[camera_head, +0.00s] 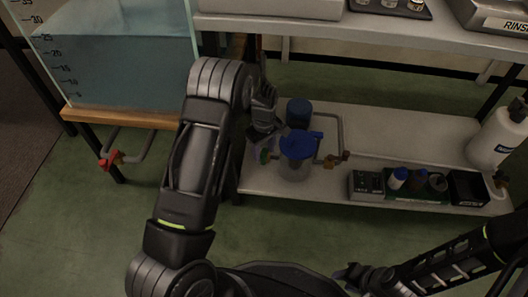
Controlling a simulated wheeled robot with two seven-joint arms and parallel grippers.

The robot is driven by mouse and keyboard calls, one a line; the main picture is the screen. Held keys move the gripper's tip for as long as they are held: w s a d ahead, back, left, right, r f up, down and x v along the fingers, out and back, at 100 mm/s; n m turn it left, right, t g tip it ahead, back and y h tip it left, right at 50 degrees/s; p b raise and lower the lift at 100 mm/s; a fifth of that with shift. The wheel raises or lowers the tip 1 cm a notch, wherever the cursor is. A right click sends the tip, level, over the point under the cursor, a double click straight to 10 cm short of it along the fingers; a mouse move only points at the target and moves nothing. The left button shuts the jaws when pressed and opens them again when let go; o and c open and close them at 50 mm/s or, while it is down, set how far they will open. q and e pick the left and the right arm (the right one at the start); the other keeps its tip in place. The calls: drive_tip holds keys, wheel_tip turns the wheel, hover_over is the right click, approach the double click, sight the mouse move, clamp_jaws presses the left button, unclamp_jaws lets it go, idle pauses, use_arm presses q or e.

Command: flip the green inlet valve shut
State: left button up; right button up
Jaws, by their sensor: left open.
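A small green valve handle (264,156) shows low on the left of a clear cylinder (295,170) with a blue lid (298,145), on the lower white shelf. My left gripper (262,145) is open and points down just above the green handle. Its fingers and wrist hide part of the valve and the pipe there, and I cannot tell whether they touch it. The handle's exact angle is too small to tell. My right gripper (362,277) is low at the front, away from the shelf; its fingers are too dark to read.
A dark blue cylinder (299,111) stands behind the clear one. A brass fitting (334,160) sits on the pipe to its right. Further right are a grey box (366,185), small bottles and a white jug (496,137). A water tank (115,65) with a red valve (110,160) is at left.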

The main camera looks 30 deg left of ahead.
sight(264, 156)
use_arm(q)
wheel_tip(264, 156, up, 6)
drive_tip(key=shift+f+p, duration=0.1)
drive_tip(key=shift+p, duration=0.75)
use_arm(e)
drive_tip(key=shift+s+r, duration=0.2)
drive_tip(key=shift+r, duration=1)
use_arm(q)
drive_tip(key=s+d+f+m+h, duration=0.2)
drive_tip(key=s+d+f+m, duration=0.3)
drive_tip(key=s+d+f, duration=0.6)
drive_tip(key=s+d+m+t+h, duration=0.1)
drive_tip(key=s+d+m, duration=0.2)
drive_tip(key=s+d, duration=0.35)
drive_tip(key=s+d+m+h, duration=0.1)
drive_tip(key=s+d+m, duration=0.15)
drive_tip(key=s, duration=0.65)
wheel_tip(264, 156, up, 32)
drive_tip(key=s+d+p, duration=0.2)
drive_tip(key=p, duration=2.9)
drive_tip(key=shift+s+d+m+p, duration=0.3)
drive_tip(key=shift+s+m+p, duration=0.05)
use_arm(e)
wheel_tip(264, 156, up, 32)
drive_tip(key=s+a, duration=0.1)
drive_tip(key=s, duration=0.1)
drive_tip(key=shift+s+a+g, duration=0.2)
drive_tip(key=shift+a+g, duration=0.1)
drive_tip(key=shift+a, duration=0.05)
